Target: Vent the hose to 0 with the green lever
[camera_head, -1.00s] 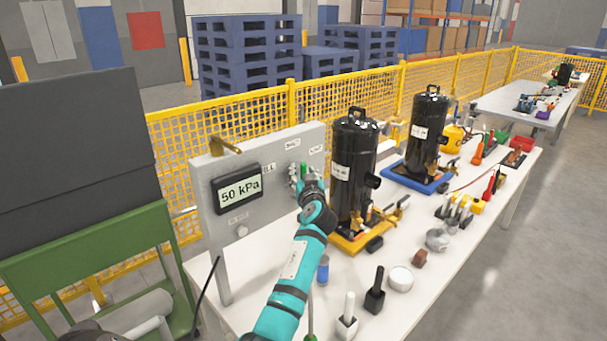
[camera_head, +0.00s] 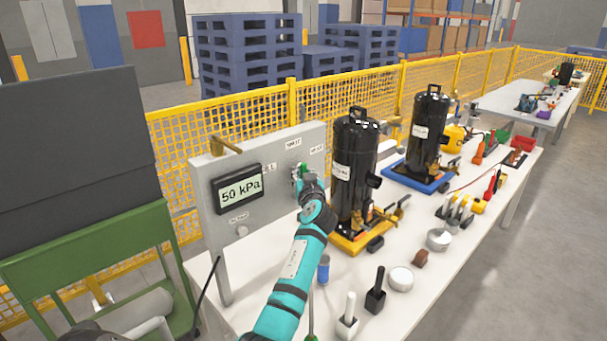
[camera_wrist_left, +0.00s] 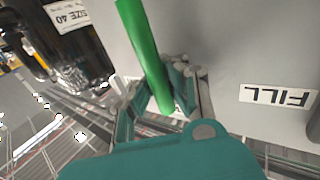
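The grey panel (camera_head: 262,190) stands upright at the table's left end. Its display (camera_head: 238,190) reads 50 kPa. The green lever (camera_head: 305,170) is on the panel's right part, partly hidden by my left gripper (camera_head: 304,183). In the left wrist view the green lever (camera_wrist_left: 143,45) is a long bar passing between the fingers of my left gripper (camera_wrist_left: 160,95). The fingers look apart, one on each side of the lever; I see no clear grip on it. A FILL label (camera_wrist_left: 278,95) shows upside down beside it. My right gripper is not in view.
A black compressor (camera_head: 354,175) on a yellow base stands just right of the panel, close to my left arm. Another black compressor (camera_head: 427,130) is behind it. A blue cylinder (camera_head: 323,270) and a white cup (camera_head: 400,279) stand on the white table. A yellow fence (camera_head: 350,97) runs behind.

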